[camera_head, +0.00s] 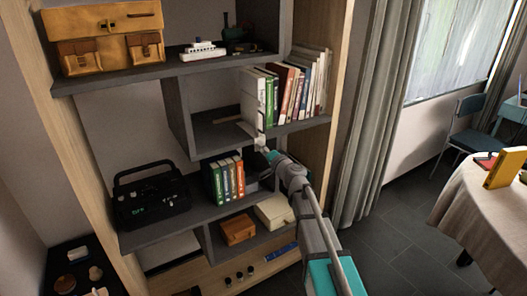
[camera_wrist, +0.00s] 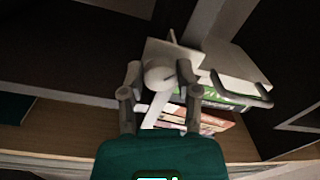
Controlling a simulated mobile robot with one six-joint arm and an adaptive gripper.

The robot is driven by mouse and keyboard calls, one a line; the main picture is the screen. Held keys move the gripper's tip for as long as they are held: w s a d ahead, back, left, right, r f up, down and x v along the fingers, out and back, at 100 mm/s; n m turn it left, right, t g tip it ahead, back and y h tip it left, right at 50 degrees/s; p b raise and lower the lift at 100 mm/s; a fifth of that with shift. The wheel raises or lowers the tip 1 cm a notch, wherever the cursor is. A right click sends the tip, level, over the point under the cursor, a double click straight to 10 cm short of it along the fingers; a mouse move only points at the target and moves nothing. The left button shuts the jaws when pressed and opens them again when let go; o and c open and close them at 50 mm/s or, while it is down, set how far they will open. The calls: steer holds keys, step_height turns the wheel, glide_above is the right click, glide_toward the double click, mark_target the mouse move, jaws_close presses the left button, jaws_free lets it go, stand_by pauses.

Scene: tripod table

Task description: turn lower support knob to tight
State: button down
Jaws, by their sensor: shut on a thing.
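A pale rounded knob (camera_wrist: 158,77) shows in the wrist view between my gripper's (camera_wrist: 160,73) two grey fingers, which are shut on it from left and right. A light grey support piece (camera_wrist: 160,50) is directly behind the knob, and a pale strip runs below it. In the head view my gripper (camera_head: 268,154) is at the shelf's front edge, below the left end of the upper book row. The knob is too small and covered to make out there. I cannot tell its turn position.
Upper books (camera_head: 297,90) lean in the compartment just above my gripper. More books (camera_head: 224,180) stand on the shelf below, left of my arm. A black radio (camera_head: 150,196), brown box (camera_head: 238,229) and cream box (camera_head: 273,211) are nearby. Floor (camera_head: 395,215) at right is clear.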

steer(key=m, duration=0.4)
steer(key=shift+m, duration=0.4)
steer(key=m+h, duration=0.1)
steer(key=m, duration=0.4)
steer(key=shift+r+t, duration=0.1)
steer(key=shift+t, duration=0.2)
steer(key=shift+m, duration=0.3)
steer(key=shift+c, duration=1.7)
jaws_free()
steer(key=shift+n, duration=0.6)
